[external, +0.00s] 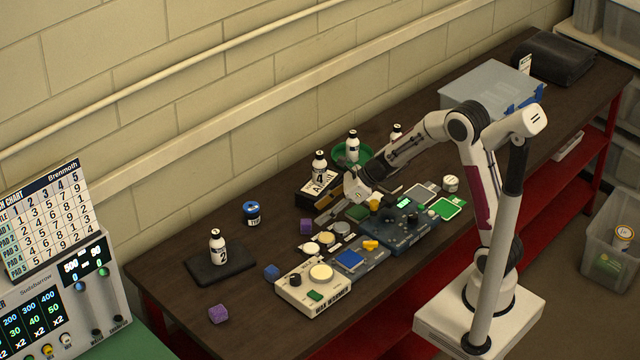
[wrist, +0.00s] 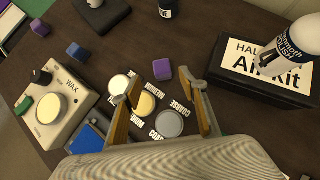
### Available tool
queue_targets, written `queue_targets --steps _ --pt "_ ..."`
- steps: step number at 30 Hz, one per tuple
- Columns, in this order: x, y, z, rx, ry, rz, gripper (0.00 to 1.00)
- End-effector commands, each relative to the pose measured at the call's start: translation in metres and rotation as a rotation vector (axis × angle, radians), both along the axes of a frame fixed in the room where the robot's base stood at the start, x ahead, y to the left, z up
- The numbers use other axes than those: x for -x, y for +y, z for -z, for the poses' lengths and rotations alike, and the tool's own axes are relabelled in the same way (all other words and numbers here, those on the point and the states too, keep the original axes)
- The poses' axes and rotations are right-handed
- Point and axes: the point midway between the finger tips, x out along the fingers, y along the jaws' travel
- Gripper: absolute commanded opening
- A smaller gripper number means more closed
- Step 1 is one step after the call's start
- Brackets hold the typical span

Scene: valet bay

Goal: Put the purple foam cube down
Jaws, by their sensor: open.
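A purple cube (external: 306,226) rests on the dark table in front of the black kit box. In the wrist view this purple cube (wrist: 162,70) appears just beyond and between my fingertips, with no finger seen touching it. My gripper (external: 326,214) is open and empty, low over the table near the round pads; its two fingers show apart in the wrist view (wrist: 162,80). A second, paler speckled purple cube (external: 218,313) lies at the table's front left, far from my gripper. It also shows at the wrist view's upper left (wrist: 36,26).
Round pads (wrist: 170,123) lie close under my fingers. A cream wax unit (external: 312,287), a blue cube (external: 271,271) and a blue pad tray (external: 358,259) stand nearby. The kit box (external: 312,195) bears a bottle (external: 319,168). A black mat (external: 203,268) bears another bottle. The front left table is mostly clear.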

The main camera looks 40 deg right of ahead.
Motion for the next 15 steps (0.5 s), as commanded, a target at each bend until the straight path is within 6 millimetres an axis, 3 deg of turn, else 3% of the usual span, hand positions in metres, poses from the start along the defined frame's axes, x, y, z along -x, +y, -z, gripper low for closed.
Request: queue_targets --steps 15 --pt "-0.013 0.012 0.017 0.001 0.0 -0.001 0.43"
